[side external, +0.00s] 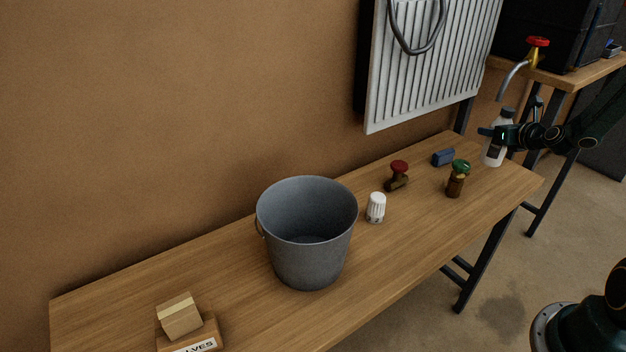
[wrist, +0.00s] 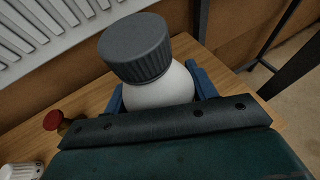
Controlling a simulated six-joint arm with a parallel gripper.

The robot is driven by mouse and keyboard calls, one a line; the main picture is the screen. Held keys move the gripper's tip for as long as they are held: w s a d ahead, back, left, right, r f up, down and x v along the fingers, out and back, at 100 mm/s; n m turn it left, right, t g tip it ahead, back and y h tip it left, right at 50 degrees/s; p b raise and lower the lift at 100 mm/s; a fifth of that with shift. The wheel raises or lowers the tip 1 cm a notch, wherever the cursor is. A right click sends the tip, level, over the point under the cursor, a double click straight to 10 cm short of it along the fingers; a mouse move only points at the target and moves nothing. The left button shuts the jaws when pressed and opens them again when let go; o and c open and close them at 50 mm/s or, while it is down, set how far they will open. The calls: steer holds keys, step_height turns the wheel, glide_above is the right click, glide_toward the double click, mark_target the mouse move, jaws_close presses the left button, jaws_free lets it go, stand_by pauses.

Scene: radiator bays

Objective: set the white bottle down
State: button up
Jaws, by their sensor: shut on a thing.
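The white bottle (side external: 494,152) has a dark grey cap and is upright at the far right end of the wooden bench (side external: 420,239). My gripper (side external: 497,132) is shut around its upper body, coming from the right. In the wrist view the ribbed grey cap (wrist: 135,48) and white shoulder (wrist: 160,88) of the bottle show between the blue fingers of my gripper (wrist: 159,88). The bottle's base appears at or just above the bench top; I cannot tell whether it touches.
A blue block (side external: 443,157), a green-knobbed valve (side external: 457,180), a red-knobbed valve (side external: 397,175) and a white knob (side external: 376,208) stand left of the bottle. A grey bucket (side external: 306,235) and cardboard boxes (side external: 182,318) are farther left. A radiator (side external: 430,65) hangs behind.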

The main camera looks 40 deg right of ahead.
mark_target(489, 154)
steer(key=shift+f, duration=3.1)
steer(key=shift+f, duration=0.6)
steer(key=o, duration=1.4)
steer(key=shift+o, duration=0.2)
steer(key=shift+f, duration=0.15)
steer(key=shift+s, duration=0.15)
